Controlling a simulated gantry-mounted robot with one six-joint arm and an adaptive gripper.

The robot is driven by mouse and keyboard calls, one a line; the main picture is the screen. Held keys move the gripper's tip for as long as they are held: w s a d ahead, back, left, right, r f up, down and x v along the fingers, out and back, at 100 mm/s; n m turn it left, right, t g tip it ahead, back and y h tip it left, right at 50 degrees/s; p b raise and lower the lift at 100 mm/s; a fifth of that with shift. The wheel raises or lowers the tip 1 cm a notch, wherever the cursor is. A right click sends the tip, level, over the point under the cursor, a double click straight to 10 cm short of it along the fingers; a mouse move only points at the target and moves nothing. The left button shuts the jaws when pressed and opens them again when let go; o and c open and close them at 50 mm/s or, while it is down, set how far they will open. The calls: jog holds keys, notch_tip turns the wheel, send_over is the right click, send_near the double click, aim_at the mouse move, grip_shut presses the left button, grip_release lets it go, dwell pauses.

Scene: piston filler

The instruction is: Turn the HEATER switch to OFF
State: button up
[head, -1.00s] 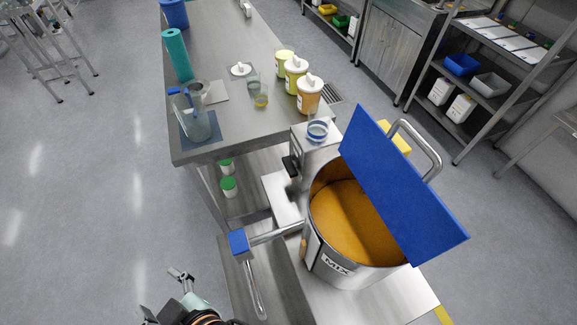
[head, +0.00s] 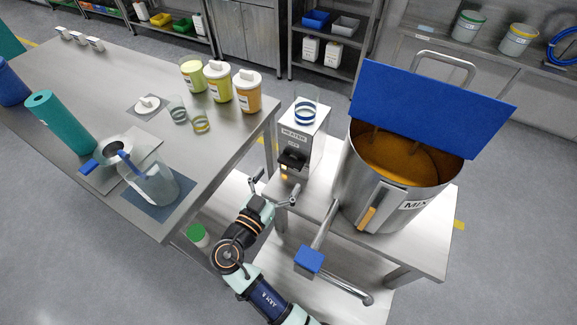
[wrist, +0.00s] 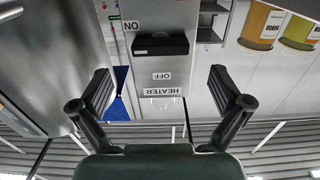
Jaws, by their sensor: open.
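The HEATER switch box (head: 303,140) is a grey metal housing left of the mixing pot. Its black switch (head: 292,161) sticks out of the front, below the HEATER and OFF labels, with a small orange glow under it. In the wrist view, which is upside down, the black switch (wrist: 160,45) lies between the OFF label (wrist: 161,76) and the ON label (wrist: 131,25). My gripper (head: 273,189) is open and empty, in front of and below the box. In the wrist view my gripper (wrist: 163,88) has its fingers spread to either side, apart from the switch.
A glass (head: 306,108) with blue bands stands on the box. The steel pot (head: 395,185) with orange contents and a raised blue lid (head: 430,105) is close on the right. A pipe with a blue handle (head: 309,260) juts out in front. The steel worktable (head: 85,65) stands at left.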

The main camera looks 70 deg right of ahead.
aim_at(288, 165)
jog(key=d, duration=0.5)
jog(key=shift+s+d+b, duration=0.2)
jog(key=shift+s+b, duration=0.1)
jog(key=shift+b, duration=0.05)
jog(key=shift+a, duration=0.1)
jog(key=c, duration=1.2)
jog(key=shift+o, duration=0.2)
